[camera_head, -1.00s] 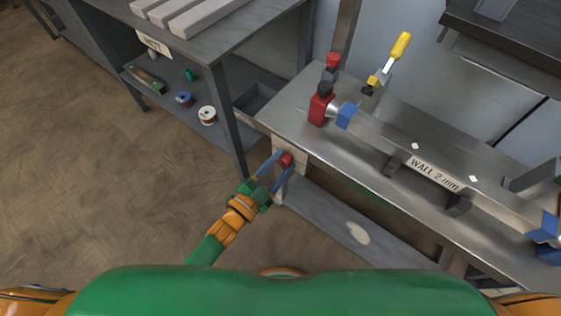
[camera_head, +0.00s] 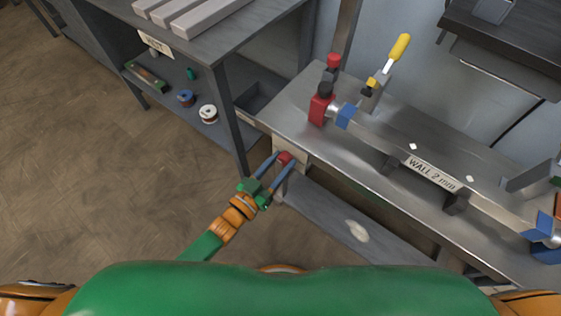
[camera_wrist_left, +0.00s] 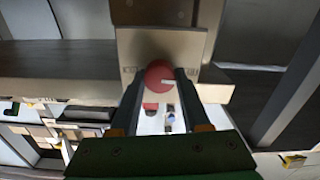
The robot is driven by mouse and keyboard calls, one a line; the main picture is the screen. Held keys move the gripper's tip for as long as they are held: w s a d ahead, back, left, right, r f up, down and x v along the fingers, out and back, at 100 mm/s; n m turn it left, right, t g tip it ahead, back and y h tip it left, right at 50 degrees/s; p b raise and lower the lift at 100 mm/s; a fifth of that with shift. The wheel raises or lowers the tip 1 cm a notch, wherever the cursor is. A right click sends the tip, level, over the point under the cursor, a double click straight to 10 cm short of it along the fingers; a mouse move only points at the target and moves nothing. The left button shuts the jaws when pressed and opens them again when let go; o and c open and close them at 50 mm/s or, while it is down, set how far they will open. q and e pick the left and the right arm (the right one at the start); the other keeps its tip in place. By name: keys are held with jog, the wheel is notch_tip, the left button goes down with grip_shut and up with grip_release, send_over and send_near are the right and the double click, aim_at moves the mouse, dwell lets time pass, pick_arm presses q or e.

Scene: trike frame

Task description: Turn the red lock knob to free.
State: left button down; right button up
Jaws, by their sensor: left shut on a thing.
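The red lock knob (camera_head: 285,157) sits on a pale plate (camera_head: 292,148) on the end of the metal workbench. In the left wrist view the fingertips (camera_wrist_left: 161,78) meet the knob's sides. My right gripper is not in view. Small lettering on the plate is too small to read.
The metal workbench (camera_head: 385,140) carries a tube labelled "WALL 2 mm" (camera_head: 432,174), a red block (camera_head: 320,110) and a yellow-handled clamp (camera_head: 399,47). A grey table (camera_head: 215,45) with a lower shelf stands at left. The floor (camera_head: 90,180) at left is clear.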

pick_arm(q)
jog(key=shift+n, duration=0.4)
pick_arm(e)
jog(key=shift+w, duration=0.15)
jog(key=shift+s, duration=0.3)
pick_arm(q)
jog(key=shift+c, duration=1.9)
grip_release()
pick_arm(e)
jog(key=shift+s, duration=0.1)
pick_arm(q)
jog(key=shift+a, duration=0.1)
jog(key=p+v, duration=0.1)
jog(key=v, duration=0.6)
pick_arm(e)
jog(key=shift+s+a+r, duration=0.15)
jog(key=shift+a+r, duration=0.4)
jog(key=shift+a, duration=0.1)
pick_arm(q)
jog(key=shift+f, duration=0.1)
